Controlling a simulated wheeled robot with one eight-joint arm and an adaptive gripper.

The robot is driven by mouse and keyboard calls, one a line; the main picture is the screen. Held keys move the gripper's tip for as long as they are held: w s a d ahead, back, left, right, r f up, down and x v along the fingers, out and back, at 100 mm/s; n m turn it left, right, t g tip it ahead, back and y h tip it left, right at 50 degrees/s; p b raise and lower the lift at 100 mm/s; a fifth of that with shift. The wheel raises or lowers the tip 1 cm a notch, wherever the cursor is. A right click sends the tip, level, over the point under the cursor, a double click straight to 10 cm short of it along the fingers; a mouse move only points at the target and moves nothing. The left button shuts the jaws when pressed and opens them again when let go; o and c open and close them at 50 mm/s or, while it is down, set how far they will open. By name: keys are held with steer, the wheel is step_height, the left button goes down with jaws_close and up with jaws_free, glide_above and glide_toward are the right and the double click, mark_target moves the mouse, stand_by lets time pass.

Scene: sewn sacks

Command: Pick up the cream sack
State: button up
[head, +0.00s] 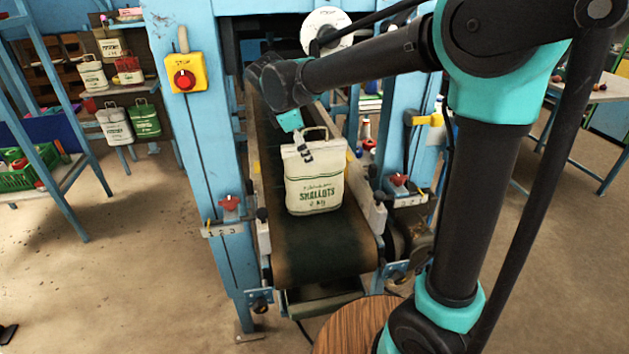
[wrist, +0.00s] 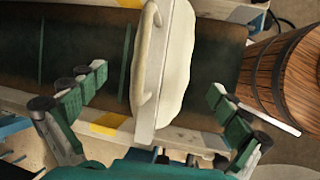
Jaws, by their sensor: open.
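The cream sack (head: 316,190), with green "SHALLOTS" print and a loop handle on top, stands upright on the dark conveyor belt (head: 320,245). My gripper (head: 306,151) is at the sack's top in the head view, pointing down. In the wrist view the sack (wrist: 173,65) is seen from above as a narrow cream shape. My gripper (wrist: 157,80) is open there, with one green-padded finger on each side of the sack and a visible gap on both sides. The sack's far side is hidden in the head view.
Low rails edge the belt, and a blue frame (head: 190,130) with a red knob box (head: 184,74) stands at left. A wooden barrel (wrist: 290,75) stands beyond the belt's end. Other sacks hang and stand at a rack (head: 115,120) at far left.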

mark_target(314, 170)
steer(key=shift+x, duration=2.3)
steer(key=shift+s, duration=0.2)
steer(key=c, duration=1.9)
